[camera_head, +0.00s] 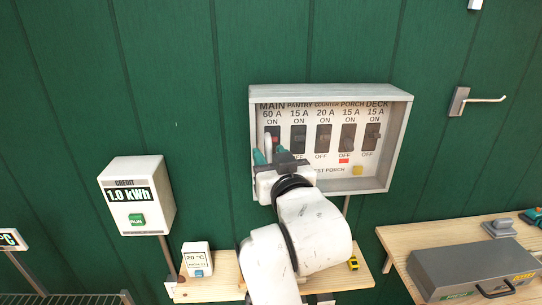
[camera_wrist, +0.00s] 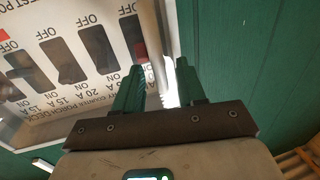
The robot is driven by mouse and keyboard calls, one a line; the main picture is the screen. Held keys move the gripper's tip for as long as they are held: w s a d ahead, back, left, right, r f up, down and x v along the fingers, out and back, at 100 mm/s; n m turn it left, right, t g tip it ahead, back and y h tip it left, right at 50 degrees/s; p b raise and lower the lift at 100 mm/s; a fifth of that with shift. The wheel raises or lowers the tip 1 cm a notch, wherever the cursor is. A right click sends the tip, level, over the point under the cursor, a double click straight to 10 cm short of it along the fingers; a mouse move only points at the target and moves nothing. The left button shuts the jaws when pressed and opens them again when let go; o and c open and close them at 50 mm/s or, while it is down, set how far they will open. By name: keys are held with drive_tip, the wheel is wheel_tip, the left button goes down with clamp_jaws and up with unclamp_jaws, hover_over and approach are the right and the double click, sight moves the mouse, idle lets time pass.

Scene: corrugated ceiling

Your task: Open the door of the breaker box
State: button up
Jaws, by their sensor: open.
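The breaker box (camera_head: 399,140) is a pale grey box on the green wall. Its front, which looks like a clear door (camera_head: 318,183), appears closed over a row of labelled switches. A pale upright bar, apparently the door handle (camera_head: 268,143), is at the front's left side. My gripper (camera_head: 267,156) is at this lower left part of the box. In the wrist view, the green fingers of my gripper (camera_wrist: 160,75) are apart, with the pale handle (camera_wrist: 150,35) running between or just beyond them. I cannot tell whether they touch it. My arm hides the box's lower left corner.
A credit meter (camera_head: 138,195) is on the wall to the left. Below, a wooden shelf (camera_head: 340,278) carries a small thermostat box (camera_head: 197,260) and a yellow item (camera_head: 353,263). A grey toolbox (camera_head: 475,268) sits on a bench at right. A wall hook (camera_head: 460,101) is right of the box.

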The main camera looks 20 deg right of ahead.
drive_tip(key=shift+c, duration=0.2)
clamp_jaws()
idle(0.4)
